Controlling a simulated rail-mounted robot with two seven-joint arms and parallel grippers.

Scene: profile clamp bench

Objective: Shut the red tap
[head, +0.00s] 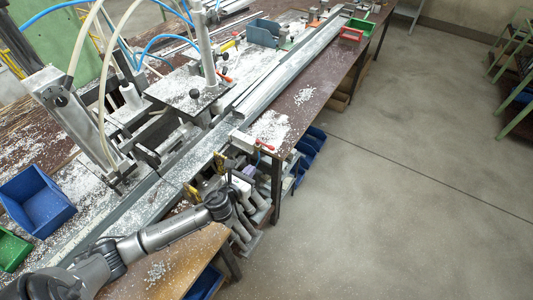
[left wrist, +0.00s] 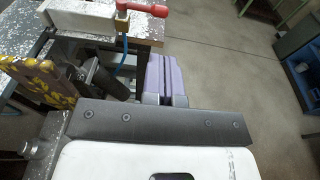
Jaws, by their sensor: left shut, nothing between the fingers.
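The red tap (head: 265,146) is on the near edge of the bench, at the end of a pale block. In the left wrist view its red handle (left wrist: 143,8) lies sideways, pointing right, above a brass body with a blue hose below. My left gripper (head: 249,172) is just in front of the bench edge, below the tap in the head view. Its purple fingers (left wrist: 167,72) are closed together and empty, apart from the tap. In the wrist view the tap is beyond the fingertips and a little to the left. My right gripper is in neither view.
Yellow worn metal parts (left wrist: 42,82) stand close left of my left gripper. Long metal profiles (head: 290,75) run along the bench. A blue bin (head: 38,200) and a green bin (head: 12,248) are at left.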

